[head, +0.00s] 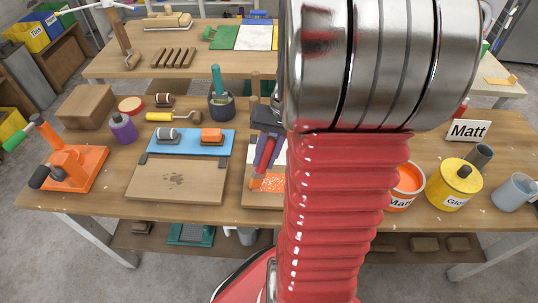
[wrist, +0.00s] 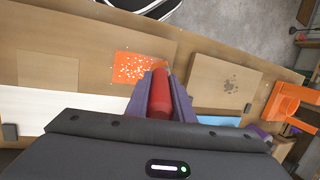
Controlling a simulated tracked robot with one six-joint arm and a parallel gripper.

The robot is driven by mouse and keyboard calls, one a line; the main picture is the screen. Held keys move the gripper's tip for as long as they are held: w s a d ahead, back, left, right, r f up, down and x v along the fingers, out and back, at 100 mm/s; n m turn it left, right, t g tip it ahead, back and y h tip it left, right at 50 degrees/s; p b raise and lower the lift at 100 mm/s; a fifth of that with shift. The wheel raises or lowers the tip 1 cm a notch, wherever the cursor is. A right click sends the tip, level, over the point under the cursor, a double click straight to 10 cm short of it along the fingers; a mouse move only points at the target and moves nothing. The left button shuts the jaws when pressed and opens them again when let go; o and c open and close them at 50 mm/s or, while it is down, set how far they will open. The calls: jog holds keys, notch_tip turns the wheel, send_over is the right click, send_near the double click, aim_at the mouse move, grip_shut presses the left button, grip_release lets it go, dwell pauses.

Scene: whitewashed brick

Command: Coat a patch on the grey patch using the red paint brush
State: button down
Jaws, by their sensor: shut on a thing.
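My gripper (head: 266,150) is shut on the red paint brush (head: 263,160), which tilts downward. In the wrist view the red brush (wrist: 160,95) sits between the two purple-grey fingers. Its tip is at the edge of an orange, white-speckled patch (head: 271,184) on a wooden board (head: 252,200); I cannot tell whether it touches. The wrist view shows the same orange patch (wrist: 133,68) just left of the brush tip, and a plain tan square (wrist: 47,73) further left. I cannot make out a clearly grey patch; my arm hides much of the board in the head view.
An open orange paint tin (head: 408,188) and a yellow tin (head: 455,185) stand right of my arm. Left are a board with a dark paw-like mark (head: 175,181), a blue mat (head: 190,143) holding two small tools, and an orange clamp-like device (head: 68,170).

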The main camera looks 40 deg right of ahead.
jog(key=shift+w+a, duration=0.55)
jog(key=shift+r, duration=4.05)
jog(key=shift+w+f, duration=0.1)
jog(key=shift+f, duration=0.05)
